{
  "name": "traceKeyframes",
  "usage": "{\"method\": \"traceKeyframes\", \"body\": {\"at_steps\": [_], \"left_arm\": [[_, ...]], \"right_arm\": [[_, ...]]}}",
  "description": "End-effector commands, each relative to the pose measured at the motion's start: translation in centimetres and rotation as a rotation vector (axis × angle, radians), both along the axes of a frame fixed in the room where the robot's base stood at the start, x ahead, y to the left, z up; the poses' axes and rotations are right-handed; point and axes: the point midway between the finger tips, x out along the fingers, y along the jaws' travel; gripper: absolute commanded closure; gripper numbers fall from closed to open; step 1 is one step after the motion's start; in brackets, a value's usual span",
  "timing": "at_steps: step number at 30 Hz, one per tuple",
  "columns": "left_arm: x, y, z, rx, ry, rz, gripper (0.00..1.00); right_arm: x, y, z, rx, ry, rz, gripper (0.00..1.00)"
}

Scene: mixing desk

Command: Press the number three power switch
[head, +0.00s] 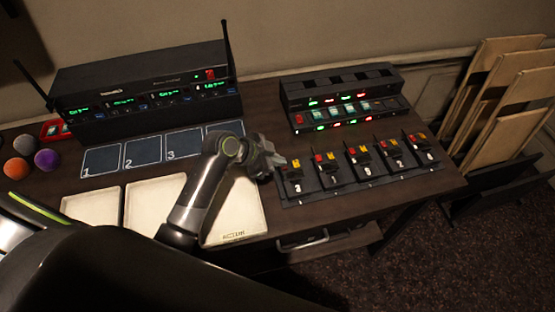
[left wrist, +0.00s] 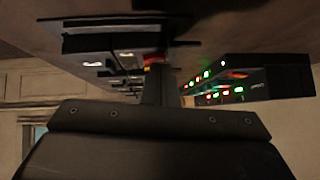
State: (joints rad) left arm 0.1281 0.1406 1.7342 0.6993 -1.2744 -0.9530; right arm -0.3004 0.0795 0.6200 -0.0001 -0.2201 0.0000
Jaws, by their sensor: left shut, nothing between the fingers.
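A dark switch panel (head: 365,186) lies on the desk's right part with a row of black units, each with red and yellow parts and a white number. The leftmost unit (head: 297,187) reads 3; the other numbers are hard to read. My left gripper (head: 279,161) is shut and empty, its tips just at the upper left of the number three unit. In the left wrist view the shut fingers (left wrist: 160,88) point at red and yellow parts (left wrist: 154,62); I cannot tell whether they touch. My right gripper is not in view.
A charger rack (head: 345,97) with green and red lights stands behind the panel; it also shows in the left wrist view (left wrist: 250,82). A black receiver (head: 145,90) with antennas, numbered pads (head: 143,150) and cream trays (head: 155,200) are to the left. Boards (head: 505,90) lean at right.

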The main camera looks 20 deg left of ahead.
Motion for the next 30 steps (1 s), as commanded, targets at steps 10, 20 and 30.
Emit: {"method": "traceKeyframes", "body": {"at_steps": [10, 20, 30], "left_arm": [[-1.1, -0.5, -0.2, 0.000, 0.013, 0.000, 1.00], [-1.6, -0.8, -0.4, 0.003, 0.013, 0.000, 1.00], [-1.0, -0.8, 1.3, 0.003, 0.008, 0.003, 1.00]], "right_arm": [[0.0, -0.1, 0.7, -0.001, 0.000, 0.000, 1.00], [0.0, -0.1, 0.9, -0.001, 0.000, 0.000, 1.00], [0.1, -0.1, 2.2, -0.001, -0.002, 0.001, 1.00]]}}
